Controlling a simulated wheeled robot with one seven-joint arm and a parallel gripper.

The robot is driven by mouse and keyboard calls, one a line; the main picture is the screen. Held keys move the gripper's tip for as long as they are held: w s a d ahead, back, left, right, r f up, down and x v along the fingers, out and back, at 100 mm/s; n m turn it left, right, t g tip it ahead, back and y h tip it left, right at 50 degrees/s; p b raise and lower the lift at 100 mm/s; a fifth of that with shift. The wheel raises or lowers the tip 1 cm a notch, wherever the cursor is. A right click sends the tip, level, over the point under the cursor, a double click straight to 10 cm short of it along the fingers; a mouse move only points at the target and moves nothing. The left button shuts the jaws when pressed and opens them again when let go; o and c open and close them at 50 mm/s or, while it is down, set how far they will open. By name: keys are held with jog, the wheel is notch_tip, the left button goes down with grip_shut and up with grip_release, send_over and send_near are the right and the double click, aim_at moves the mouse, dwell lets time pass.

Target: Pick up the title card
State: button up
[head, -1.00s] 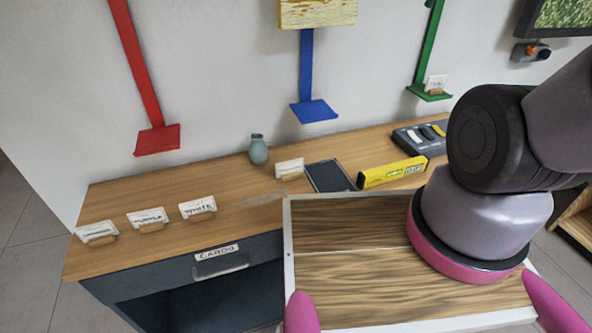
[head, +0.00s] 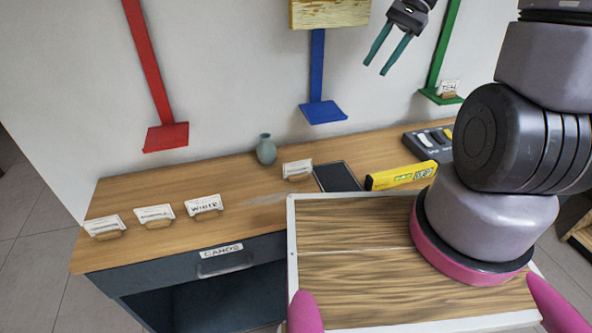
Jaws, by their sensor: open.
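Several white cards in small wooden holders stand on the wooden counter. Three are in a row at the left: a left card (head: 103,224), a middle card (head: 155,214) and a right card (head: 203,204) that seems to read "WINTER". Another card (head: 297,168) stands alone near the counter's middle, and one more card (head: 449,87) sits on the green ledge. The lettering is mostly too small to tell which is the title card. My gripper (head: 377,66) is open and empty, fingers pointing down-left, high in front of the wall between the blue and green strips, apart from every card.
A grey-green vase (head: 266,150), a dark tablet (head: 337,177), a yellow level (head: 401,176) and a grey switch box (head: 428,141) are on the counter (head: 140,188). Red (head: 166,137) and blue (head: 323,112) ledges are empty. The counter's left part has free room.

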notch_tip(320, 180, down, 9)
jog(key=w+a+m+g+y, duration=0.1)
jog(key=w+m+g+y, duration=0.1)
jog(key=w, duration=0.1)
jog(key=m+y, duration=0.5)
jog(key=y, duration=0.4)
send_near(297, 163)
jog(key=shift+w+d+g, duration=0.2)
jog(key=shift+d+g, duration=0.1)
jog(key=shift+d, duration=0.3)
jog(key=shift+a+f, duration=0.15)
jog(key=shift+f, duration=0.05)
jog(key=shift+a+m, duration=0.3)
jog(key=shift+a, duration=0.05)
jog(key=x, duration=1)
jog(key=shift+w+a, duration=0.1)
jog(key=shift+w, duration=0.05)
jog(key=shift+c, duration=0.3)
